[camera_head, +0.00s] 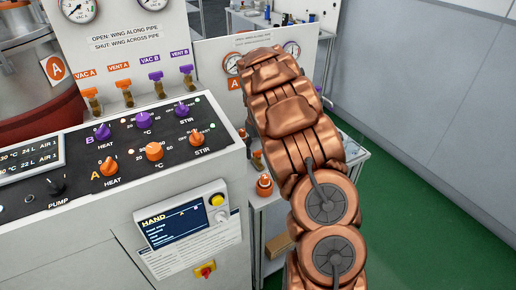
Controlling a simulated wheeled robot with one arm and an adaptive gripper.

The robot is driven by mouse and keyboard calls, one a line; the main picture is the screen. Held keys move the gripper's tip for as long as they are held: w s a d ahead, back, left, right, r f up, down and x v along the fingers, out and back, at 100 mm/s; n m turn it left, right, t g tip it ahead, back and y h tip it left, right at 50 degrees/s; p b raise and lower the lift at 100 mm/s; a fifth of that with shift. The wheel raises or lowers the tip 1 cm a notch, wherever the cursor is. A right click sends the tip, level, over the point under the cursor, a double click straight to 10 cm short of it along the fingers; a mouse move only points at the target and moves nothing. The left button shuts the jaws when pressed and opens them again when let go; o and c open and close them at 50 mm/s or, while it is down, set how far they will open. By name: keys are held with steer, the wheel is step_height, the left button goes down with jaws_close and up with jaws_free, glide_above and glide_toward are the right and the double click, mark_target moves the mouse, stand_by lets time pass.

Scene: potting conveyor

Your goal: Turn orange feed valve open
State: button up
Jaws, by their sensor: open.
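No valve in view carries a readable feed label. A small orange fitting (264,185) stands just right of the control cabinet, left of my arm, with another orange part (257,160) close above it, partly hidden. Behind my arm is a white gauge panel (213,58) with an orange tag, and my arm covers much of it. My copper-coloured arm rises on the right and bends away over this panel. My gripper does not show; it seems hidden beyond the arm's far end.
The control cabinet (190,160) carries orange and purple knobs. Orange VAC A (91,96) and VENT A (124,88) valves stand behind it, beside purple VAC B (156,80) and VENT B (187,73) valves. A sign reads open along pipe, shut across. Green floor (430,230) lies clear at right.

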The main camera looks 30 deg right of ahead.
steer(key=shift+c, duration=0.4)
steer(key=shift+f, duration=0.1)
steer(key=c, duration=1.1)
steer(key=shift+o, duration=0.2)
